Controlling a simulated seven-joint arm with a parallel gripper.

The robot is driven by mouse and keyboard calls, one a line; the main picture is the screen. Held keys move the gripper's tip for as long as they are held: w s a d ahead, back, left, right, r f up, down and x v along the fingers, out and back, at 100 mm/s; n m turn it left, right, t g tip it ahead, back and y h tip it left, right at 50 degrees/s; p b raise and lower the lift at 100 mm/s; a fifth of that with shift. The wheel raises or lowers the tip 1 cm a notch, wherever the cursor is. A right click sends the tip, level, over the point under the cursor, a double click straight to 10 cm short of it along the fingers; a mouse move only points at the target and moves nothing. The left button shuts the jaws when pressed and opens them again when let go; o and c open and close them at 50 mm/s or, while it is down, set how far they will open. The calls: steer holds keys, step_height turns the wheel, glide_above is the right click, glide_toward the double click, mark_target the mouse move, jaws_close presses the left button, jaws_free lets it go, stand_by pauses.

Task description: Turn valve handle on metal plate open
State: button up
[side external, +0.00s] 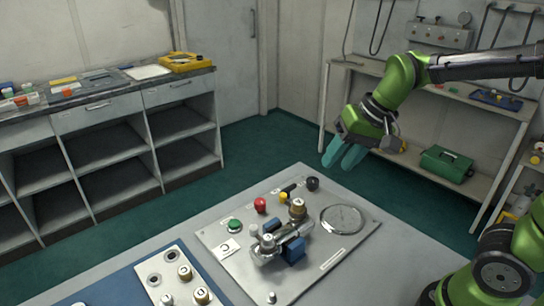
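The metal plate (325,257) lies on the grey table. A silver valve body with blue parts (292,250) sits on it; which part is the valve handle I cannot tell for sure. A brass fitting (297,209), a red knob (260,205), a green button (235,225), a yellow knob (283,197) and a black knob (312,183) stand around it. A round gauge or dish (343,218) is at the right. My gripper (343,163) has teal fingers pointing down, held above and beyond the plate's far edge, touching nothing. Its fingers look apart and empty.
A second panel with brass knobs (175,274) lies on a blue mat (118,279) at the lower left. Shelving cabinets (120,140) stand at the left. A wall bench holds a green box (446,166).

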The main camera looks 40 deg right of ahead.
mark_target(287, 188)
steer(key=w+d+f+m+g+h, duration=0.1)
steer(key=w+d+f+m+g, duration=0.1)
steer(key=w+m, duration=0.55)
steer(key=w+d+f+m+g+h, duration=0.15)
steer(key=w+m, duration=0.35)
steer(key=w, duration=0.6)
steer(key=shift+g, duration=0.45)
steer(key=f, duration=1.5)
steer(key=shift+w+d+f, duration=0.15)
steer(key=shift+d+f, duration=0.05)
steer(key=shift+f, duration=0.2)
steer(key=shift+c, duration=0.3)
jaws_close()
